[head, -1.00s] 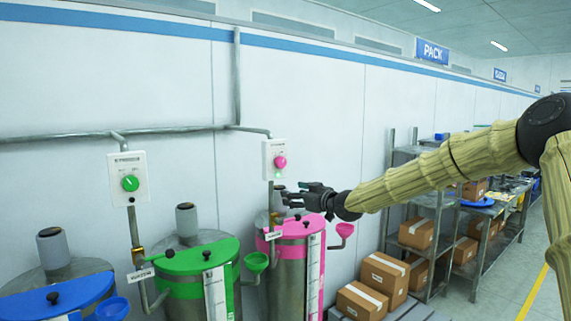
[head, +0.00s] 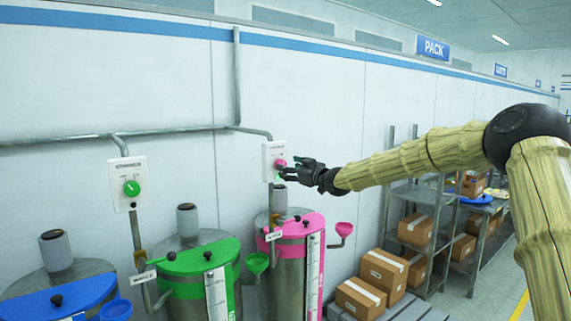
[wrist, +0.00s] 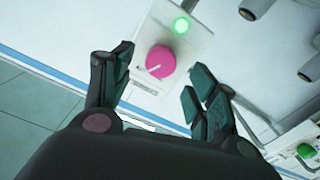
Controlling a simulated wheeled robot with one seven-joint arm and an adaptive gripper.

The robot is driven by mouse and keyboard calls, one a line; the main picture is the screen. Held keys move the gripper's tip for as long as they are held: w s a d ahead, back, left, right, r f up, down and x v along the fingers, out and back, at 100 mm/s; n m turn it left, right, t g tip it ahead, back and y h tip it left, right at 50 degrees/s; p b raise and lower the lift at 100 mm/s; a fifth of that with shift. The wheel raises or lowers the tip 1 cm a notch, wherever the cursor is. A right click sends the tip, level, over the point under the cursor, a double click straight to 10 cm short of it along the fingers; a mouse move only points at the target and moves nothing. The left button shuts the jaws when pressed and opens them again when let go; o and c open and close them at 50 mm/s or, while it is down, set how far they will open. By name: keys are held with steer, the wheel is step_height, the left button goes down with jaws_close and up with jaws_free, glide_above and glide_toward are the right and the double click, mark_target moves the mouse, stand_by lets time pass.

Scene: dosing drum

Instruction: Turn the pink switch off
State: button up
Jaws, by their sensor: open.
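The pink switch (head: 281,163) is a round knob on a white wall box (head: 268,160) above the pink-lidded drum (head: 297,226). In the wrist view the pink switch (wrist: 160,61) has a pale pointer mark, and a green lamp (wrist: 181,26) glows beside it. My gripper (head: 282,171) is at the front of the box, partly over the switch in the head view. In the wrist view my gripper (wrist: 158,88) is open, its fingers to either side of and short of the knob. I cannot tell whether a finger touches it.
A green switch (head: 132,188) is on another wall box to the left, above a green-lidded drum (head: 200,257). A blue-lidded drum (head: 58,300) stands further left. Cardboard boxes (head: 384,270) and metal shelving (head: 430,205) stand to the right. A pipe runs along the wall.

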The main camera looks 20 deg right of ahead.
steer(key=shift+p+x, duration=0.7)
steer(key=shift+x, duration=1.1)
steer(key=c, duration=1)
